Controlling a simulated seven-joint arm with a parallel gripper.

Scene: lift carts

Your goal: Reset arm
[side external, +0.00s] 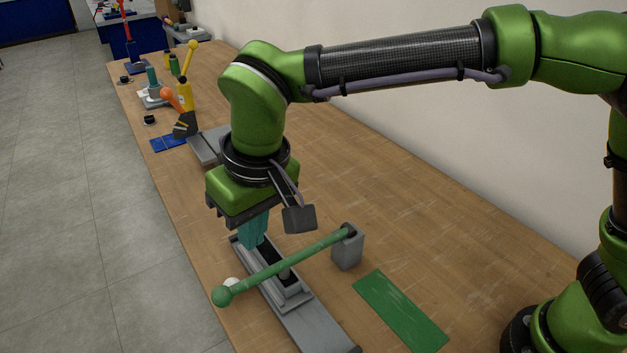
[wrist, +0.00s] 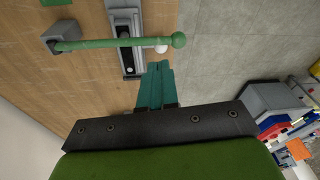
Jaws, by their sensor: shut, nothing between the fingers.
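My gripper (side external: 253,232) hangs over the wooden table, pointing down, with its teal fingers together and nothing between them. In the wrist view the teal fingers (wrist: 155,85) are side by side at the middle. Below and in front of them is a grey lift cart (side external: 291,292) with a dark slot. A green lever (side external: 285,265) with a round knob lies across it, running from a grey block (side external: 348,248). The lever also shows in the wrist view (wrist: 110,43). I cannot tell whether the fingers touch the cart; they overlap its far end in the side view.
A green mat (side external: 401,312) lies right of the cart. A white ball (side external: 231,283) sits by the lever's knob. Farther back are a blue mat (side external: 168,142), an orange lever (side external: 172,97) and a yellow lever (side external: 186,75). The table's right middle is clear.

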